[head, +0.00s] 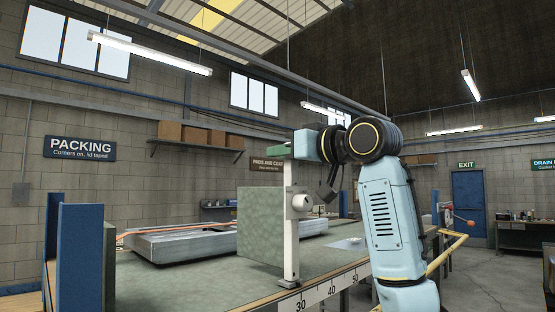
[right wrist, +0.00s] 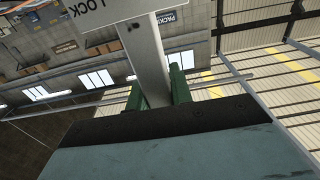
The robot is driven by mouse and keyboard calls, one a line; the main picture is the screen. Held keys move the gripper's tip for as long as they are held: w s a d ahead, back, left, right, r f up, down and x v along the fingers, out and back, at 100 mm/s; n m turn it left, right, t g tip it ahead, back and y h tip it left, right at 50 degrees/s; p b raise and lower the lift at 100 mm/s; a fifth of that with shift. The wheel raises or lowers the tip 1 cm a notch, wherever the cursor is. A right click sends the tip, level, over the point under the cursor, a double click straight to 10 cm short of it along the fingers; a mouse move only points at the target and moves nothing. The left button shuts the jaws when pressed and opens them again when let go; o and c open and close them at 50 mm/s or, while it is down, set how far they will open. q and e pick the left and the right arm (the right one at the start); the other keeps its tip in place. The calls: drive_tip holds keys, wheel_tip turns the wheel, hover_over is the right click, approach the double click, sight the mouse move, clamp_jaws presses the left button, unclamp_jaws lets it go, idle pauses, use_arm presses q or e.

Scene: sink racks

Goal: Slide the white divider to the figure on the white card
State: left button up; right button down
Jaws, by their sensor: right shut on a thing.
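The white divider (head: 291,240) is an upright white post with a round white knob (head: 301,203) on its side. Its foot stands on the bench edge close to the 30 on the number scale (head: 332,287). My right gripper (head: 287,152) is shut on the top of the post. In the right wrist view the post (right wrist: 148,62) runs between the two green fingers (right wrist: 155,95). A pale flat sheet (head: 347,243) lies on the bench to the right and may be the white card; no figure on it is readable. My left gripper is out of view.
A large grey-green panel (head: 262,220) stands just behind the post. Blue uprights (head: 80,255) stand at the left end. The scale's 40 and 50 lie to the right along the edge.

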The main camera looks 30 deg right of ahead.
drive_tip(key=shift+a, duration=0.15)
drive_tip(key=c, duration=1.5)
unclamp_jaws()
drive_tip(key=shift+o, duration=1.3)
drive_tip(key=shift+s+a, duration=0.15)
drive_tip(key=shift+a, duration=0.05)
drive_tip(key=shift+d, duration=0.25)
drive_tip(key=b+v, duration=0.4)
drive_tip(key=v, duration=0.9)
